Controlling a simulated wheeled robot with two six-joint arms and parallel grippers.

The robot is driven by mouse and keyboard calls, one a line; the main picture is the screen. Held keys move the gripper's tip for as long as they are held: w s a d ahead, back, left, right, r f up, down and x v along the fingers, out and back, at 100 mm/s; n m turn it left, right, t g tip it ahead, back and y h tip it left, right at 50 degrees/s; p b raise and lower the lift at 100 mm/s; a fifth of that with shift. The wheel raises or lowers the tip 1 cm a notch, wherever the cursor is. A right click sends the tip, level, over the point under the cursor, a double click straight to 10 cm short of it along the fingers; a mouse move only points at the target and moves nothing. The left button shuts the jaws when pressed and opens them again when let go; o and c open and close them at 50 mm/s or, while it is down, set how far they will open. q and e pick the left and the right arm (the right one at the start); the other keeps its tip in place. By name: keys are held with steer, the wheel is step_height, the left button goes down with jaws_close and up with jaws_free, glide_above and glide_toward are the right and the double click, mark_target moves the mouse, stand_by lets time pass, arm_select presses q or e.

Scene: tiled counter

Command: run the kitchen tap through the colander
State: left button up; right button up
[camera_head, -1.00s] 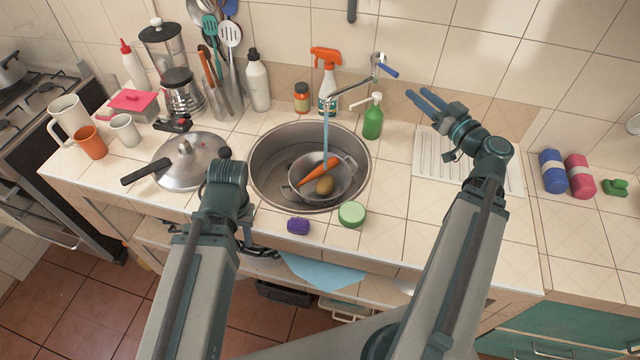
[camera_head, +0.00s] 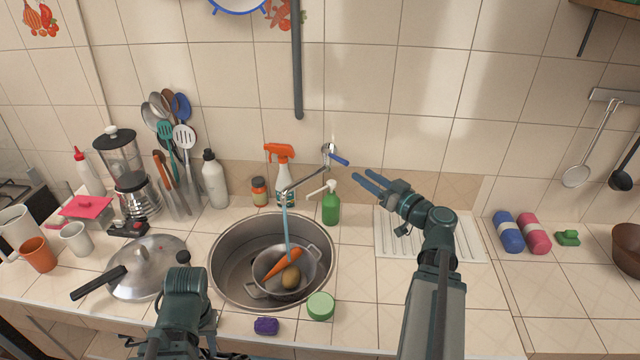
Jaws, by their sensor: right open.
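The tap (camera_head: 312,182) comes out of the tiled wall behind the round metal sink (camera_head: 226,268), with a blue lever (camera_head: 340,160) beside it. Blue water (camera_head: 286,226) runs from its spout into the colander (camera_head: 299,288). The two-handled colander sits in the sink and holds an orange carrot (camera_head: 282,264) and a brown potato-like item (camera_head: 291,277). My right gripper (camera_head: 364,182) is open and empty, its fingers pointing left, near the lever in the picture. My left arm's wrist is at the front, left of the sink; its gripper fingers are hidden.
A green soap bottle (camera_head: 331,206) and an orange-topped spray bottle (camera_head: 284,184) stand behind the sink. A green round tub (camera_head: 320,306) and a purple sponge (camera_head: 266,326) lie at its front edge. A lidded pan (camera_head: 148,262) is at left. A white drainer (camera_head: 462,243) lies at right.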

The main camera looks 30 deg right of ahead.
mark_target(330, 153)
steer(key=x, duration=1.3)
steer(key=shift+w+a, duration=0.1)
steer(key=shift+w, duration=0.1)
jaws_close()
stand_by(0.9)
